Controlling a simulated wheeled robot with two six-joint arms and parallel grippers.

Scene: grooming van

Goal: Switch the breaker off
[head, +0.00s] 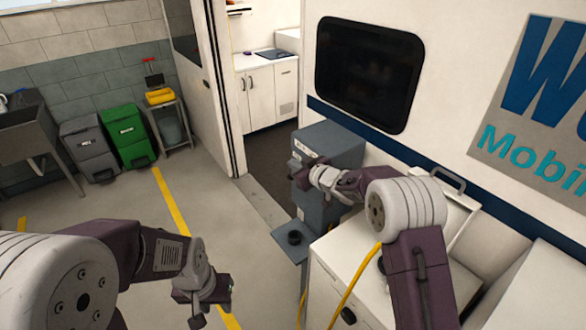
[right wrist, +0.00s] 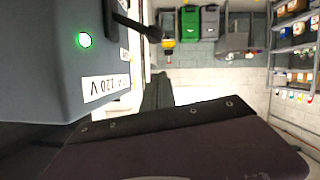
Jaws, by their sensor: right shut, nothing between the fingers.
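The grey power box (head: 330,145) stands on a post beside the van's side wall. In the right wrist view its near face (right wrist: 40,75) is close and turned sideways. My right gripper (head: 303,174) is shut and empty at the box's front face. I cannot tell whether it touches the lever. My left gripper (head: 208,298) hangs low over the floor, away from the box; its jaw opening is unclear.
A white cabinet (head: 345,270) with a yellow cable (head: 357,285) stands under my right arm. A small grey shelf (head: 292,243) juts from the post. The van doorway (head: 262,110) is behind. Bins (head: 126,135) line the far wall; the floor between is clear.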

